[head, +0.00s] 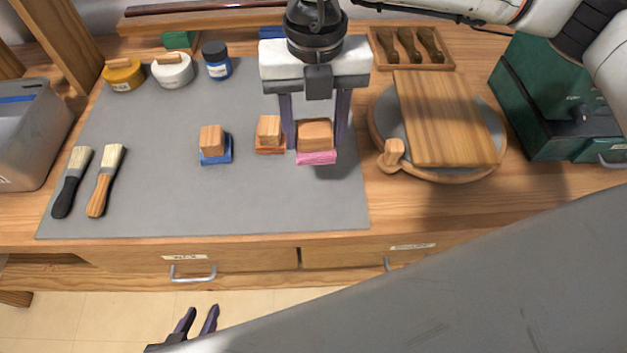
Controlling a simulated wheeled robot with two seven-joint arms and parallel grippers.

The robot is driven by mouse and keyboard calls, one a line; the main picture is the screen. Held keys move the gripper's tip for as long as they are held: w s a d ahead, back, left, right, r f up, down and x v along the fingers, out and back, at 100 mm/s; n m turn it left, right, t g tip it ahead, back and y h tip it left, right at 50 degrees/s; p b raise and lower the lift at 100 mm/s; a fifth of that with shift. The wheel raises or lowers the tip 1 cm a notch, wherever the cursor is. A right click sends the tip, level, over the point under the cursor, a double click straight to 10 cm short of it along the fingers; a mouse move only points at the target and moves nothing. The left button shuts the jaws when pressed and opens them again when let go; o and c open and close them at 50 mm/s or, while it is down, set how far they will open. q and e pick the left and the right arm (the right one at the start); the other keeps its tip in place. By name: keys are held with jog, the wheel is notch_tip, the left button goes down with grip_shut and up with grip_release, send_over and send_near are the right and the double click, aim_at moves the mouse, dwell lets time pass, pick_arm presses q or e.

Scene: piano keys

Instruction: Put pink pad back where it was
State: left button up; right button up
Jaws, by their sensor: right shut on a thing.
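The pink pad (317,157) is a wooden block with a pink underside, near the right part of the grey mat. My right gripper (316,140) points down with one finger on each side of its block, shut on it. I cannot tell whether the pad touches the mat or hangs just above it. An orange pad (270,135) is close at its left, and a blue pad (214,144) is further left. My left gripper (203,316) is low at the bottom of the view, in front of the bench, with its fingers apart and empty.
The grey mat (150,205) is clear at the front. Two brushes (90,180) lie at its left, and jars (172,70) stand at the back. A round stand with a wooden board (448,118) is to the right, beside a green box (550,95). A tool tray (411,47) is behind.

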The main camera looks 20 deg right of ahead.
jog(key=shift+a+f, duration=0.1)
jog(key=shift+f, duration=0.15)
jog(key=shift+m, duration=0.3)
notch_tip(320, 180, down, 9)
jog(key=shift+r+p, duration=0.1)
jog(key=shift+p, duration=0.45)
jog(key=shift+f, duration=0.35)
jog(key=shift+f, duration=0.2)
jog(key=o, duration=1)
jog(key=shift+r, duration=0.1)
